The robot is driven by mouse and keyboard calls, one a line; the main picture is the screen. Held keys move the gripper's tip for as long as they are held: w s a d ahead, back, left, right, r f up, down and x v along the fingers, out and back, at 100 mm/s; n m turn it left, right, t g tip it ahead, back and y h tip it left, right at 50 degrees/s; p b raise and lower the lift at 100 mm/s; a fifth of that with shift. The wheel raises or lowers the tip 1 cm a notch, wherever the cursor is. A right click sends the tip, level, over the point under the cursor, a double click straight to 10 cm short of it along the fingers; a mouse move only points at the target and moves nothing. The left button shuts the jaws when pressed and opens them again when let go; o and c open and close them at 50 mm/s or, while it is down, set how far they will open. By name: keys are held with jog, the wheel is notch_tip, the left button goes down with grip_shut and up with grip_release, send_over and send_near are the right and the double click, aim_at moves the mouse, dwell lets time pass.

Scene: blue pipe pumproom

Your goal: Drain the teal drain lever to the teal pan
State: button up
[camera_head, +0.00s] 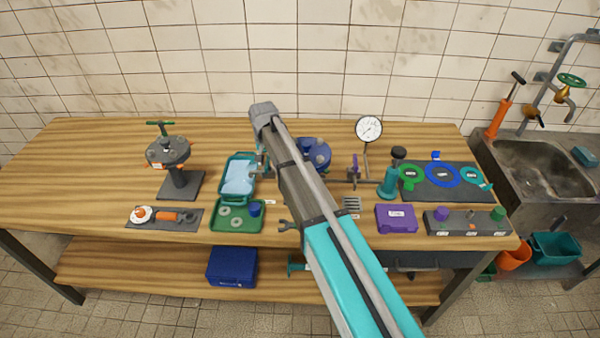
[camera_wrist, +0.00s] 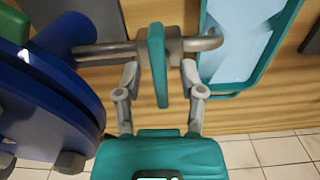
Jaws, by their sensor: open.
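The teal drain lever (camera_wrist: 157,65) is a flat teal handle on a grey drain pipe (camera_wrist: 100,50), lying crosswise to it. My gripper (camera_wrist: 160,72) is open, one finger on each side of the lever, with a visible gap on both sides. The teal pan (camera_wrist: 283,40) has pale blue in its bottom, and the pipe's bent end reaches over its near edge. In the head view the teal pan (camera_head: 243,155) sits on the bench left of my arm. My arm hides the lever and most of my gripper there.
The blue pipe body (camera_wrist: 60,90) stands close left of my gripper in the wrist view; it shows in the head view (camera_head: 316,155) behind my arm. A green tray (camera_head: 216,224) with rings lies before the pan.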

aim_at(267, 160)
jog(key=shift+n, duration=0.3)
jog(key=n, duration=0.8)
jog(key=shift+n, duration=0.3)
jog(key=n, duration=0.8)
jog(key=shift+n, duration=0.4)
jog(key=shift+r+p, duration=0.4)
notch_tip(267, 160, up, 13)
jog(key=p, duration=1.3)
jog(key=s+d+f+m+b, duration=0.1)
jog(key=s+d+m, duration=0.1)
jog(key=s+d, duration=0.1)
jog(key=s+d+f+m+b, duration=0.2)
jog(key=s+d, duration=0.1)
jog(key=d, duration=0.2)
jog(key=s+d+f+m+b, duration=0.1)
jog(key=s+d+m, duration=0.2)
jog(key=d, duration=0.2)
jog(key=shift+s+f+b, duration=0.4)
jog(key=s+d+f+m+b, duration=0.4)
jog(key=s+d+m, duration=0.3)
jog(key=s+d, duration=0.2)
jog(key=shift+s, duration=0.55)
